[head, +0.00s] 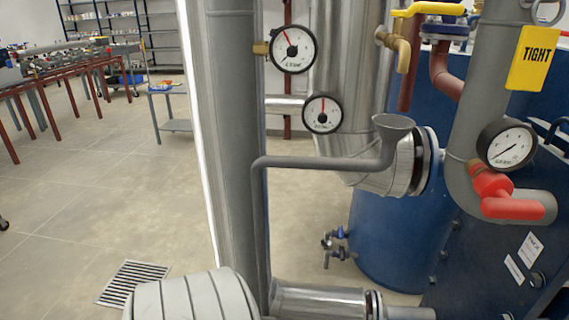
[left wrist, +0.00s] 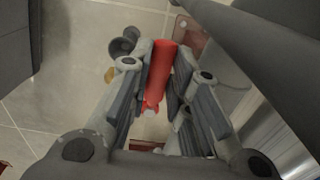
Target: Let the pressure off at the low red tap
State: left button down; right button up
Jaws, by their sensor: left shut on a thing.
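In the left wrist view, my left gripper (left wrist: 158,100) is shut on a red tap handle (left wrist: 161,70), with one finger on each side of it. Tiled floor lies below. Neither gripper shows in the head view. A different-looking view of a red tap is in the head view: a red valve with a lever (head: 512,209) on the grey pipe at right, beside a gauge (head: 507,144). I cannot tell whether it is the held one.
Two more gauges, upper (head: 292,49) and lower (head: 322,114), sit on the middle pipes. A grey drain pipe with a funnel (head: 393,124) crosses in front. A yellow sign reading TIGHT (head: 531,57) hangs upper right. A floor grate (head: 133,282) lies at left, where floor is open.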

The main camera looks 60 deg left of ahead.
pick_arm(q)
jog(key=shift+w, duration=0.1)
dwell(0.3)
jog(key=c, duration=1.3)
grip_release()
jog(key=shift+c, duration=0.2)
jog(key=shift+r, duration=0.15)
notch_tip(320, 180, up, 12)
